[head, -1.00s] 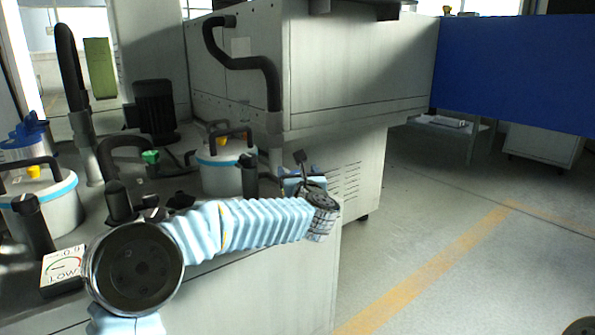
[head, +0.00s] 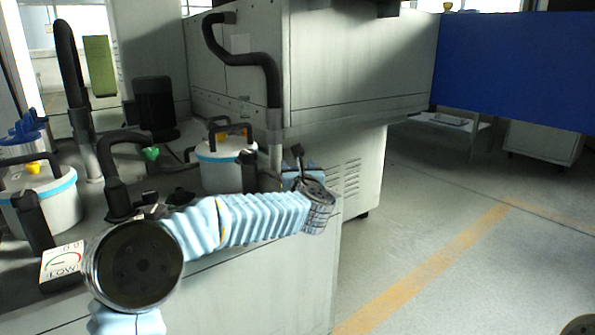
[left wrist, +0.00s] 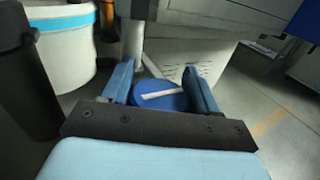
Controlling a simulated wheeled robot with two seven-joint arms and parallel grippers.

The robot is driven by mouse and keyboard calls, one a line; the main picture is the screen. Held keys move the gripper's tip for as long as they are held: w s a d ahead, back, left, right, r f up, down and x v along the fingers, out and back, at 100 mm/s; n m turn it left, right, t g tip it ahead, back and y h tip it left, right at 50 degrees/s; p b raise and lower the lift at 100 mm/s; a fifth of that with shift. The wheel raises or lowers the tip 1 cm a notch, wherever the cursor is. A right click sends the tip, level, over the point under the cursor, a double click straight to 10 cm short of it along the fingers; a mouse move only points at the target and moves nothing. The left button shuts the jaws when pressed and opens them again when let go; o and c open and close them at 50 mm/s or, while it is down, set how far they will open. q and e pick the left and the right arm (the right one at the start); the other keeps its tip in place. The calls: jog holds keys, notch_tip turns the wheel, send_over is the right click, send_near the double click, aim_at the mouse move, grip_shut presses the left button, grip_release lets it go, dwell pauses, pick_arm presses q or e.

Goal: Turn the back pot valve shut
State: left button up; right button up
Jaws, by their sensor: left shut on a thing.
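The back pot (head: 222,177) is white with a blue band and dark handles, on the bench behind my left forearm. Its side also shows at the upper left of the left wrist view (left wrist: 62,50). My left gripper (left wrist: 162,88) has its two blue fingers on either side of a round blue valve knob (left wrist: 172,103) with a white bar across it, and is shut on it. The white bar lies almost level in that view. In the head view my left gripper (head: 300,174) is small and partly behind my wrist, and the knob cannot be made out there. My right gripper is not in view.
A second white pot (head: 62,205) stands at the left, near a gauge card (head: 62,262) marked LOW. Dark upright posts and hoses (head: 115,175) crowd the bench. A grey machine cabinet (head: 335,65) stands behind.

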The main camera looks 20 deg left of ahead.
pick_arm(q)
jog(key=h+b, duration=0.1)
jog(key=m+h+b, duration=0.1)
jog(key=b, duration=0.1)
jog(key=shift+f+m+t, duration=0.3)
jog(key=shift+t, duration=0.1)
jog(key=shift+d+m+h+b, duration=0.1)
jog(key=shift+m+h+b, duration=0.2)
jog(key=shift+h+b, duration=0.25)
jog(key=shift+d+r+m+t+h, duration=0.15)
jog(key=shift+m+t+h, duration=0.15)
jog(key=shift+m+h, duration=0.65)
jog(key=shift+d+r+m+h, duration=0.15)
jog(key=shift+m+h, duration=0.5)
jog(key=shift+h, duration=0.95)
jog(key=shift+d, duration=0.1)
jog(key=o, duration=1)
jog(key=shift+c, duration=0.2)
